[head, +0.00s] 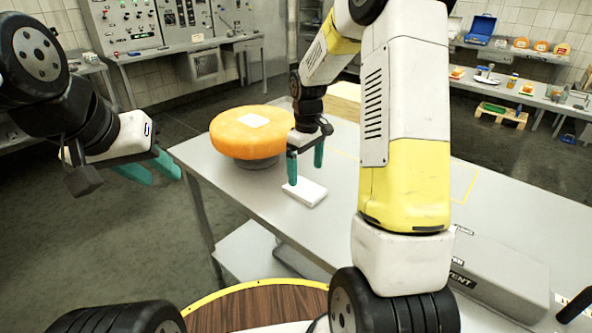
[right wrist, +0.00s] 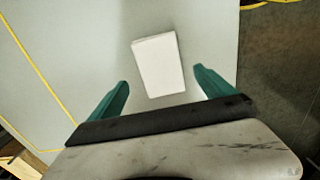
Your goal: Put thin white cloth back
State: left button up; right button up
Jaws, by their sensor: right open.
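A folded white cloth (head: 304,192) lies flat on the grey metal table (head: 245,181), in front of the cheese wheel. It also shows in the right wrist view (right wrist: 158,64), ahead of and between my fingers. My right gripper (head: 305,168) is open and points down just above the cloth, with nothing between its green fingers (right wrist: 160,90). My left gripper (head: 153,171) is off the table at the left, empty, with its green fingers apart. An orange cheese wheel (head: 225,131) sits on a dark round base, with a white square (head: 254,121) on top.
Yellow lines (head: 466,184) mark the table top. A grey box (head: 497,270) stands at the table's near right. A control panel (head: 125,25) is on the back wall, and a shelf bench (head: 548,101) with small items stands at far right.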

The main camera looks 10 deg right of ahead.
aim_at(306, 189)
jog(key=s+r+m+t+y, duration=0.1)
jog(key=s+r+m+t, duration=0.1)
jog(key=s+r, duration=0.55)
jog(key=s+r+m+t, duration=0.1)
jog(key=s+r, duration=0.3)
jog(key=r, duration=0.6)
jog(key=s+a+r+m+t, duration=0.1)
jog(key=s+m, duration=0.1)
jog(key=s, duration=0.4)
jog(key=s+a+r+m+t+y, duration=0.1)
jog(key=s+m+t, duration=0.1)
jog(key=s, duration=0.4)
jog(key=shift+s+a+r, duration=0.15)
jog(key=shift+s, duration=0.2)
